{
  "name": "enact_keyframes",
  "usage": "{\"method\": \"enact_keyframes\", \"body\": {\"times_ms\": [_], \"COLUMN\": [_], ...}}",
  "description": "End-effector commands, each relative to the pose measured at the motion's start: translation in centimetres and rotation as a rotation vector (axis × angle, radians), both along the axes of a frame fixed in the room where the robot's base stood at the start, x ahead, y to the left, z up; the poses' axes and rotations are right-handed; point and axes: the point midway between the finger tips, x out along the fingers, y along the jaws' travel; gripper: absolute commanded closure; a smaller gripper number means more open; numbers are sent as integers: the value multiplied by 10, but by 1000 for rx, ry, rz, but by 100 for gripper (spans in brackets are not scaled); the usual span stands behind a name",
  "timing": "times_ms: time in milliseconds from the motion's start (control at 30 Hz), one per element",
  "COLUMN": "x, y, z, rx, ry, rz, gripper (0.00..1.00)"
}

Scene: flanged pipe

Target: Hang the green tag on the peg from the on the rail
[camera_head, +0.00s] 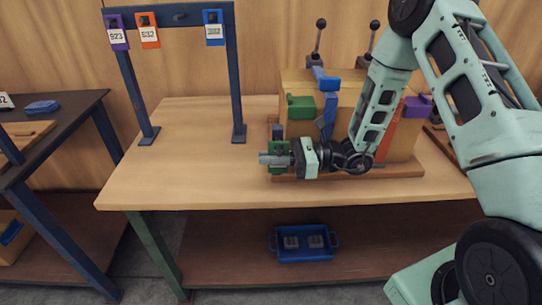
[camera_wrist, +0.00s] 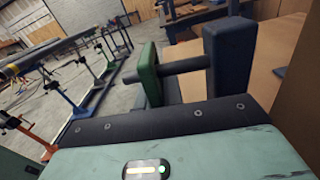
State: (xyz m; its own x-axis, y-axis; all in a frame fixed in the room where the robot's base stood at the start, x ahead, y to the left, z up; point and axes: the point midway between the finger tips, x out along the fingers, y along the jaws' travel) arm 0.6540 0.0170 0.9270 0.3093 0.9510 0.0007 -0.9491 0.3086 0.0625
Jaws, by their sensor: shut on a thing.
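The dark blue rail (camera_head: 195,14) stands at the back left. A bare peg (camera_head: 180,15) shows on it between the orange tag (camera_head: 148,32) and the blue tag (camera_head: 213,29). A purple tag (camera_head: 116,33) hangs at the left end.
A wooden box (camera_head: 350,98) with levers and coloured parts stands behind my gripper. The bench top (camera_head: 185,165) is clear on the left, around the rail's posts. A blue tray (camera_head: 304,244) sits on the lower shelf. A dark side table (camera_head: 50,120) stands at left.

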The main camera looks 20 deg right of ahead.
Motion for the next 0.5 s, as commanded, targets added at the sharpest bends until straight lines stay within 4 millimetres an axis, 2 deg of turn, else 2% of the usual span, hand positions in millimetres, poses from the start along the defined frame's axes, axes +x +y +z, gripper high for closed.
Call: {"method": "enact_keyframes", "body": {"times_ms": [167, 267, 300, 500], "x": [0, 0, 0, 0], "y": [0, 0, 0, 0], "z": [-5, -4, -4, -4], "rx": [0, -1, -1, 0], "ry": [0, -1, -1, -1], "rz": [0, 0, 0, 0], "gripper": [100, 72, 70, 70]}}
